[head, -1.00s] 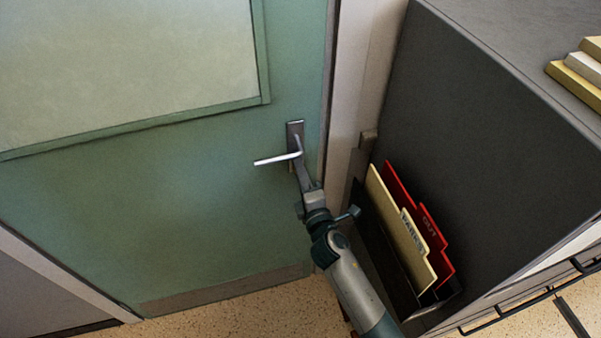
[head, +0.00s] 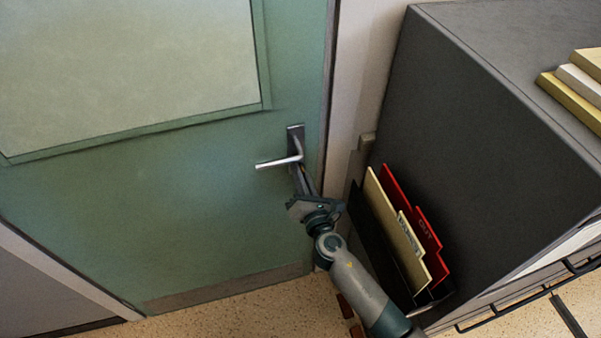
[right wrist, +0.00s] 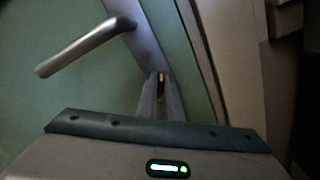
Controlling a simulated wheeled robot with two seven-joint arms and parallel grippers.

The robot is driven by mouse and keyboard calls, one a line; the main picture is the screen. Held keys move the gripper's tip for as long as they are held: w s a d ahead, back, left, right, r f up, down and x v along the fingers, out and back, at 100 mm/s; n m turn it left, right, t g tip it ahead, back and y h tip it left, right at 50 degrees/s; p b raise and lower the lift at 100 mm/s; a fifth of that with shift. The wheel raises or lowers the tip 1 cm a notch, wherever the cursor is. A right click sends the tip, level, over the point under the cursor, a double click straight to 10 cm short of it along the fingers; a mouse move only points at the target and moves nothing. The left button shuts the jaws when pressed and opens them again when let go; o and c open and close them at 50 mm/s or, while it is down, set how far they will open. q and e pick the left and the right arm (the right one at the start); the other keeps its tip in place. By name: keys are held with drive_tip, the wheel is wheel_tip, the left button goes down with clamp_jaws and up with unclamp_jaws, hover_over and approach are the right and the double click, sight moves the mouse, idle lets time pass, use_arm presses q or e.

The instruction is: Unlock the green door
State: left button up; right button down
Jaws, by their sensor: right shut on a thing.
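The green door (head: 200,210) stands closed, with a frosted window pane (head: 130,70) in its upper part. A silver lever handle (head: 278,162) sits on a dark metal plate near the door's right edge, and it also shows in the right wrist view (right wrist: 85,47). The lever points left. My right gripper (head: 300,178) is at the plate just below the lever. In the right wrist view its fingers (right wrist: 160,98) are shut on a small brass-coloured thing (right wrist: 160,78), likely a key, at the plate's lower end. Most of it is hidden between the fingers. My left gripper is out of view.
A dark grey cabinet (head: 480,120) stands close on the right. A file holder with cream (head: 400,235) and red (head: 428,235) folders hangs on its side, near my right arm. Books (head: 575,85) lie on top. Speckled floor (head: 240,315) is free in front of the door.

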drive_tip(key=shift+n, duration=0.7)
drive_tip(key=n+p, duration=0.2)
drive_tip(key=n, duration=0.2)
drive_tip(key=shift+r, duration=0.15)
drive_tip(key=shift+n+p, duration=0.5)
drive_tip(key=shift+n, duration=0.6)
drive_tip(key=shift+f, duration=0.2)
drive_tip(key=c, duration=1.9)
unclamp_jaws()
drive_tip(key=shift+o, duration=0.2)
